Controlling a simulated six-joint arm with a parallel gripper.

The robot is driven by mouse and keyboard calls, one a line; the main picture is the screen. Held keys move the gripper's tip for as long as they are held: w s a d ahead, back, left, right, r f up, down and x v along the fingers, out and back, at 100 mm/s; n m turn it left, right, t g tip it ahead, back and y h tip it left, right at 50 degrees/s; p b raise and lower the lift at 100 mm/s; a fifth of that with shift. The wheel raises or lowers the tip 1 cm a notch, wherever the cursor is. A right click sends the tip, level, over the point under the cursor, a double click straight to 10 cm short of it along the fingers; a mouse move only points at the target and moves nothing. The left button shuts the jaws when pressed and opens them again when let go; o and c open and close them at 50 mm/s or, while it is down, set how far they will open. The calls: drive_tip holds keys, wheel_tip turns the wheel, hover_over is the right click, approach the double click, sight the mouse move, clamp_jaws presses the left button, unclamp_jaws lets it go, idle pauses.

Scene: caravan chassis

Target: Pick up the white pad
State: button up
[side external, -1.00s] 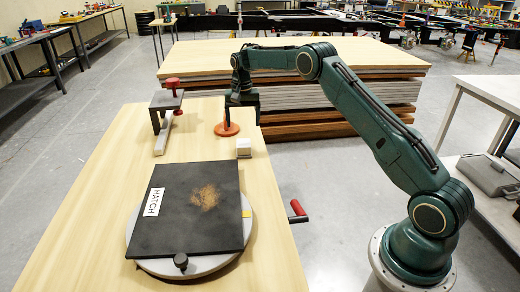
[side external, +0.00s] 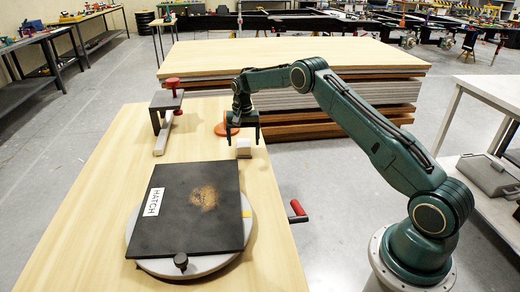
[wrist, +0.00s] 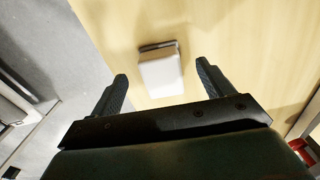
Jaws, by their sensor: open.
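The white pad (side external: 243,149) is a small pale block on the wooden table, just beyond the black hatch panel. In the wrist view the white pad (wrist: 161,74) lies ahead of and between the fingertips, with a dark strip along its far edge. My gripper (side external: 243,142) is open above the pad, its two fingers pointing down on either side of it in the side view. In the wrist view my gripper (wrist: 162,75) is empty. I cannot tell whether a finger touches the pad.
The black hatch panel (side external: 185,222) with a brown dusty patch lies on a round turntable (side external: 190,266). An orange disc (side external: 221,129) sits behind my gripper. A clamp stand (side external: 166,115) is to the left. A red-handled crank (side external: 297,208) juts out at the right edge. The left tabletop is clear.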

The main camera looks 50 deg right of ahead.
sight(244, 145)
drive_tip(key=shift+w+f, duration=0.1)
drive_tip(key=shift+f, duration=1.6)
drive_tip(key=c, duration=1.1)
wheel_tip(244, 145, up, 20)
drive_tip(key=shift+r, duration=0.1)
